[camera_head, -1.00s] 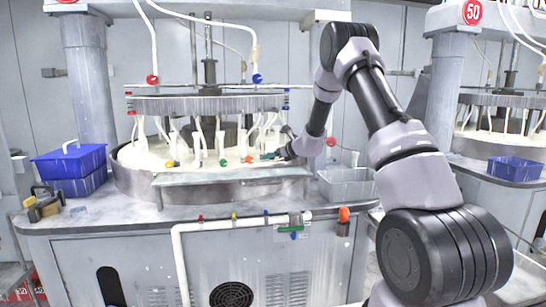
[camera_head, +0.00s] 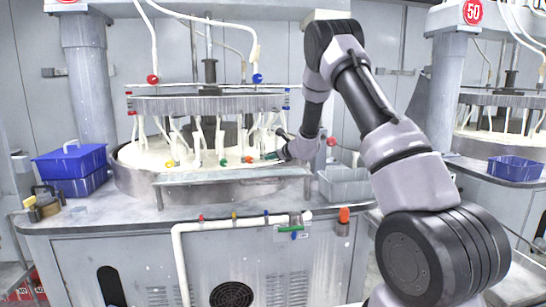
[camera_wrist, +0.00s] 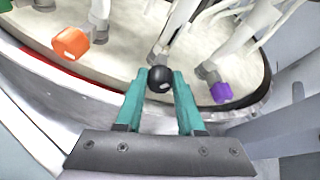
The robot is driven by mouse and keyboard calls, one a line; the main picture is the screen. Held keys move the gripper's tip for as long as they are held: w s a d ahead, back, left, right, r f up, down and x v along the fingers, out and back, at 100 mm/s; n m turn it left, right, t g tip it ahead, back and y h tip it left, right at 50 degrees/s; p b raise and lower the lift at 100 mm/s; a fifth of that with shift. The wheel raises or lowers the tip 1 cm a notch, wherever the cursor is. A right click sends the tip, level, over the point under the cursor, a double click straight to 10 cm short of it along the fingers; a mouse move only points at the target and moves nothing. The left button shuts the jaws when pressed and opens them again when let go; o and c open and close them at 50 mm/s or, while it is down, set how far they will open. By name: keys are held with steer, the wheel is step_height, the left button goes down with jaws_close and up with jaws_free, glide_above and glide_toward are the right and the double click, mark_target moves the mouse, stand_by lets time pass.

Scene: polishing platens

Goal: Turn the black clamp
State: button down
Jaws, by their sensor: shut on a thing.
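The black clamp (camera_wrist: 159,78) shows in the wrist view as a round black knob at the lower end of a white tube, by the rim of the white platen. My gripper (camera_wrist: 159,88) has two teal fingers, one on each side of the knob, and is shut on it. In the head view my gripper (camera_head: 273,156) is at the right front edge of the round platen (camera_head: 150,160). The black clamp is too small or hidden to make out there.
In the wrist view an orange clamp (camera_wrist: 71,42) is left of my gripper and a purple clamp (camera_wrist: 221,92) right. In the head view a grey bin (camera_head: 345,187) stands right of the platen, and blue bins (camera_head: 75,165) stand left.

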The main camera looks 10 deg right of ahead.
steer(key=shift+s+a+n+t+h, duration=0.1)
steer(key=shift+n+t+h, duration=0.35)
steer(key=shift+n, duration=0.45)
steer(key=c, duration=0.5)
jaws_free()
steer(key=shift+f, duration=0.1)
steer(key=shift+f, duration=0.1)
